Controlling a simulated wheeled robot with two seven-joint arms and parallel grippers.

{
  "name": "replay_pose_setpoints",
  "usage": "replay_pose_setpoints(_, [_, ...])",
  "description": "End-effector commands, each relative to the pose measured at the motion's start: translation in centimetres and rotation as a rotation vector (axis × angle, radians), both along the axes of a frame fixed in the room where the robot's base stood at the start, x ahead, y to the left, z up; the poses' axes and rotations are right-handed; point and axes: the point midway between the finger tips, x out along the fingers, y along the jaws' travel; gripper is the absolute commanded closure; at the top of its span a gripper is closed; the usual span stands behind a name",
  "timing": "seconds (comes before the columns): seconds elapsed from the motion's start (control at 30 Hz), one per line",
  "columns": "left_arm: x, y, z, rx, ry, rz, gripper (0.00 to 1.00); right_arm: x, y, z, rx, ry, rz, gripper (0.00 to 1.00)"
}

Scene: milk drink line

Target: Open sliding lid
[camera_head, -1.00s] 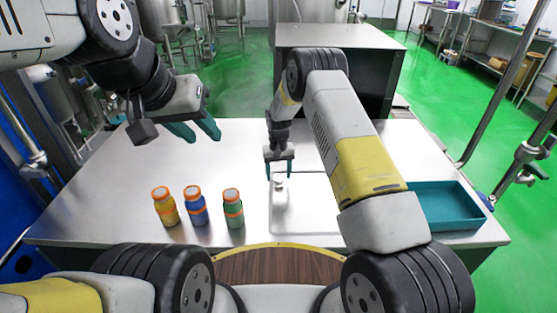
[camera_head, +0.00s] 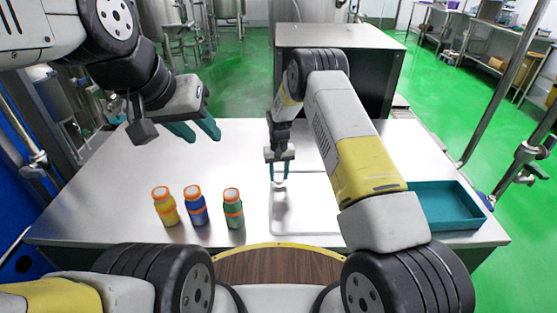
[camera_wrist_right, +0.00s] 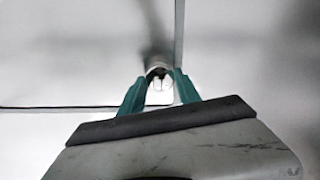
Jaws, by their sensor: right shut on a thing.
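The sliding lid (camera_head: 306,216) is a pale flat panel set in the metal tabletop, in front of my right gripper in the head view. A small light knob (camera_head: 279,184) stands at its left part. My right gripper (camera_head: 280,176) points down with its teal fingers closed on the knob. In the right wrist view the fingers (camera_wrist_right: 160,88) are on both sides of the knob (camera_wrist_right: 158,72), near a dark seam line. My left gripper (camera_head: 195,131) hangs open and empty above the table's far left. My right forearm hides part of the lid's right side.
Yellow (camera_head: 165,208), blue (camera_head: 195,206) and green (camera_head: 233,209) bottles with orange caps stand left of the lid. A teal tray (camera_head: 447,207) lies at the table's right. A dark box-shaped machine (camera_head: 340,80) stands behind the table.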

Motion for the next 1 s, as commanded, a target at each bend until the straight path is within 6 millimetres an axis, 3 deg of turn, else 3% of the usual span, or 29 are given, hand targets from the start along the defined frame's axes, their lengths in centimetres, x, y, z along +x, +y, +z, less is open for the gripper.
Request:
replay_pose_setpoints(0.27, [0.0, 0.0, 0.0, 0.0, 0.0, 0.0, 0.64, 0.0, -5.7, 0.0, -0.006, 0.002, -0.008, 1.0])
replay_pose_setpoints(0.8, [0.0, 0.0, 0.0, 0.0, 0.0, 0.0, 0.64, -0.1, -24.5, 0.0, -0.005, 0.002, -0.01, 1.0])
replay_pose_setpoints(1.0, [0.0, 0.0, 0.0, 0.0, 0.0, 0.0, 0.64, -0.1, -30.2, 0.0, -0.005, 0.002, -0.006, 1.0])
